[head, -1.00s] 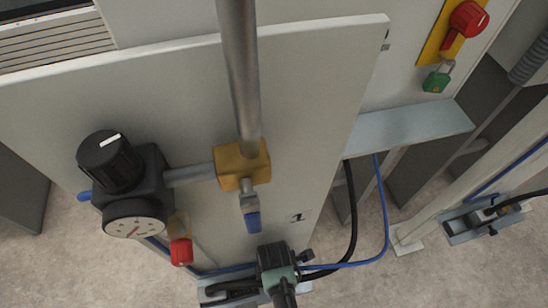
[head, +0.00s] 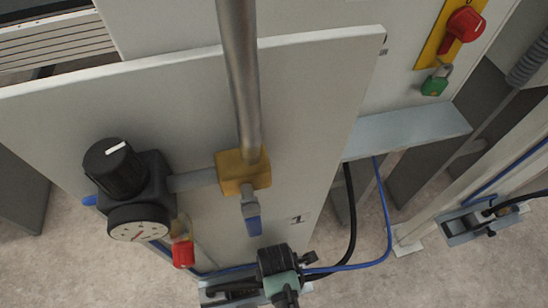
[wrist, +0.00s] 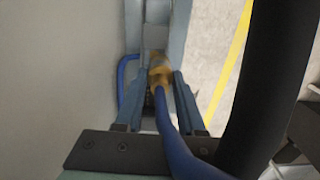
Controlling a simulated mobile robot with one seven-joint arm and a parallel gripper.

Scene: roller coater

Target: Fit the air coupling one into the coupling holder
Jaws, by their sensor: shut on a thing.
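The air coupling one (wrist: 160,75) is a brass-yellow fitting on the end of a blue hose (wrist: 170,135). My gripper (wrist: 158,90) is shut on it, one finger on each side, in the wrist view. The blue-grey coupling holder (wrist: 158,15) stands just ahead of the coupling; fingers and fitting hide the contact, so I cannot tell how far it is seated. In the head view my gripper (head: 280,280) is at the bottom, beside a blue-grey bracket (head: 212,292) under the panel marked 1; the coupling is hidden there.
A black cable (head: 351,215) loops near the blue hose. Another bracket (head: 462,230) stands at right. Floor between is clear.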

